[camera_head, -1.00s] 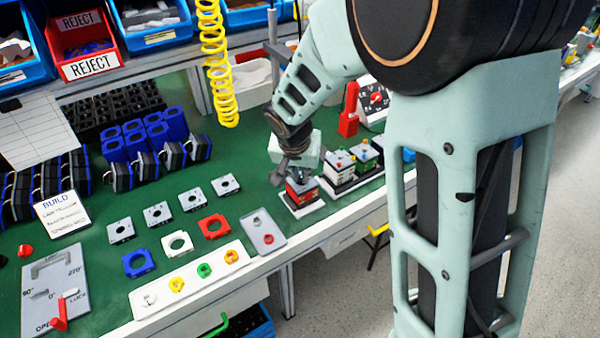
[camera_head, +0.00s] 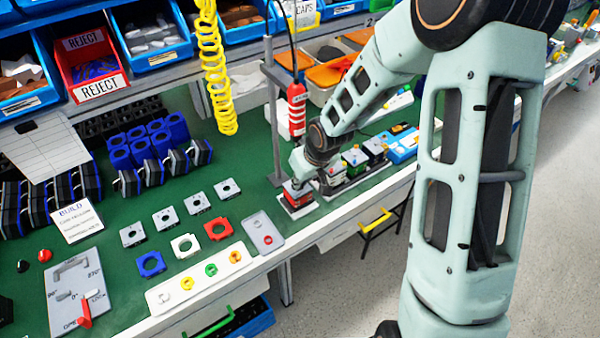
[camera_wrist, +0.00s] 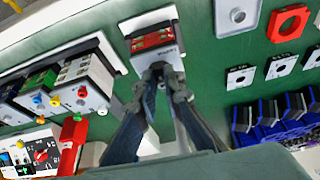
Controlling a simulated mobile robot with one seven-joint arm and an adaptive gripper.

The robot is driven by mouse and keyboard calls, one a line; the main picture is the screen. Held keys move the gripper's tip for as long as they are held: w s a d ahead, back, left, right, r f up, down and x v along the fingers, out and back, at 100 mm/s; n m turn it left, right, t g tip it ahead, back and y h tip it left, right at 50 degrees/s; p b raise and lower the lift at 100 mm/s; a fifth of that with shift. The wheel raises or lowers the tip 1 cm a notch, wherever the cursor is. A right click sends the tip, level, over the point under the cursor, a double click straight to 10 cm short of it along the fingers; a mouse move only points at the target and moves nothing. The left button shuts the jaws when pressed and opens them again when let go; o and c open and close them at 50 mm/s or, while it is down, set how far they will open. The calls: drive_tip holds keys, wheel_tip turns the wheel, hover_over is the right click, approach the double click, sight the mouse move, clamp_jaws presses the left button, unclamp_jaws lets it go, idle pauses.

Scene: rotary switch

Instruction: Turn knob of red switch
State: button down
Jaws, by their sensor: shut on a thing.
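The red switch (camera_head: 297,196) is a small block with a red body on a light base plate, near the front edge of the green bench. In the wrist view the red switch (camera_wrist: 152,40) is at top centre, with its red part facing up in the picture. My gripper (camera_head: 304,178) is right at it from above in the head view. In the wrist view the fingertips of my gripper (camera_wrist: 160,72) meet at the near side of the switch. The knob is hidden between the fingertips.
Other switch blocks (camera_head: 355,160) with coloured knobs stand on a rail just right of my gripper. A metal post (camera_head: 275,120) and a hanging red tool (camera_head: 297,108) stand behind. The bench edge is close in front.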

drive_tip(key=shift+n, duration=0.3)
drive_tip(key=c, duration=2)
unclamp_jaws()
drive_tip(key=shift+c, duration=0.2)
drive_tip(key=v, duration=1.2)
drive_tip(key=shift+w+d, duration=0.1)
drive_tip(key=shift+d, duration=0.05)
